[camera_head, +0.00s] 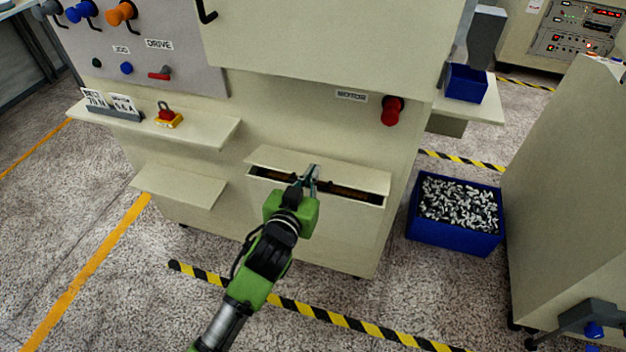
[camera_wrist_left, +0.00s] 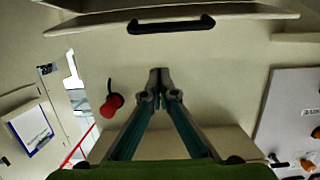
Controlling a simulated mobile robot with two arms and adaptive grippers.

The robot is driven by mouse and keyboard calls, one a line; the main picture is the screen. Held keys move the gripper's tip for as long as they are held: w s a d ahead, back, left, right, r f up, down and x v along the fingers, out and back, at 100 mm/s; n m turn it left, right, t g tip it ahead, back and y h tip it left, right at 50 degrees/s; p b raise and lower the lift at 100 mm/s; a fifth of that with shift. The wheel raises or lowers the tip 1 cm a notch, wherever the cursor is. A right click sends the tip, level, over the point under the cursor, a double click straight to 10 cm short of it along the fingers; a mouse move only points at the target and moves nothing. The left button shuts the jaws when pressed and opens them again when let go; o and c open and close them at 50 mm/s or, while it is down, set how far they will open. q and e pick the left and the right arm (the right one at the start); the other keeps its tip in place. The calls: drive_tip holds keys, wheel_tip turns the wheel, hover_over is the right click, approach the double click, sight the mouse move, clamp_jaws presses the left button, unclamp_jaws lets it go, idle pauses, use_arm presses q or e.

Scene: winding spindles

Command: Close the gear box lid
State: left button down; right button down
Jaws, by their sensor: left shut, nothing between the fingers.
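The gear box (camera_head: 330,222) is a beige box low on the front of the machine. Its pale lid (camera_head: 350,173) is raised, and a dark gap with brownish parts inside shows below it. My left gripper (camera_head: 312,172) is over the middle of this opening and hides part of the gap and of the lid. Its fingers are together and empty; in the left wrist view the fingertips (camera_wrist_left: 159,75) meet in front of the beige machine panel. I cannot tell whether they touch the lid. My right gripper is in neither view.
A red motor knob (camera_head: 392,110) sticks out above right of the box. Beige shelves (camera_head: 180,185) project to the left, one carrying a red-and-yellow switch (camera_head: 168,116). A blue bin of metal parts (camera_head: 455,235) stands on the floor at right. The floor in front is clear.

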use_arm(q)
drive_tip(key=f, duration=0.1)
drive_tip(key=w+f, duration=0.1)
drive_tip(key=f+p, duration=0.1)
drive_tip(key=shift+w+d, duration=0.25)
drive_tip(key=shift+s+a+f, duration=0.15)
drive_tip(key=shift+s+f, duration=0.3)
drive_tip(key=shift+f, duration=0.05)
